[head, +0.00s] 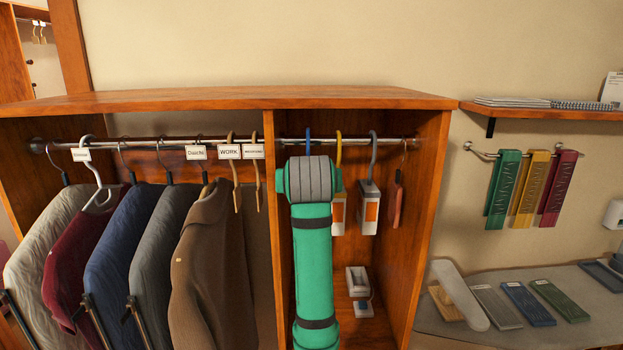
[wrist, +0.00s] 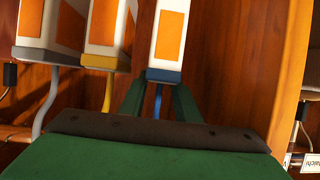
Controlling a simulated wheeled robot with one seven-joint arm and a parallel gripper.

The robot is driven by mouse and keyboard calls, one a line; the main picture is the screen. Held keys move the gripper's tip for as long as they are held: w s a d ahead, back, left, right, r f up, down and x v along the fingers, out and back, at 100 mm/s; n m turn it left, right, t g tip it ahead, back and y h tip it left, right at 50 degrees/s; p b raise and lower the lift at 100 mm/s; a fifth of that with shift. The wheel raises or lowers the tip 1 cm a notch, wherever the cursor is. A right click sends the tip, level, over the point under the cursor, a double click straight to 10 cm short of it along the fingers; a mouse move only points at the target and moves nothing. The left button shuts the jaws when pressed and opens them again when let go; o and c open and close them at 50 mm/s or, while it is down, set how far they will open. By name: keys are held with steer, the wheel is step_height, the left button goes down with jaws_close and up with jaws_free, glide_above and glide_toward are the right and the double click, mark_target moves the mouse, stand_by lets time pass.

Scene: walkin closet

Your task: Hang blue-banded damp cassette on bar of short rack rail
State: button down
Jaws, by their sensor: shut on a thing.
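The blue-banded damp cassette (wrist: 168,40) is white with an orange panel, a blue band and a blue hook. My gripper (wrist: 158,98) is shut on its hook stem, just by the band. In the head view only its blue hook (head: 308,138) shows, at the height of the short rack rail (head: 358,143); my green wrist hides its body. I cannot tell whether the hook rests on the bar or stands in front of it. Right of it, a yellow-hooked cassette (head: 338,214) and a grey-hooked cassette (head: 368,208) hang from the rail.
A wooden divider (head: 269,190) stands close left, with jackets (head: 210,240) on the longer rail beyond. A red item (head: 397,203) hangs near the right cabinet wall (head: 428,200). White boxes (head: 357,280) sit low inside.

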steer(key=shift+a, duration=0.1)
steer(key=c, duration=1.3)
jaws_free()
steer(key=shift+o, duration=0.2)
steer(key=shift+d, duration=0.2)
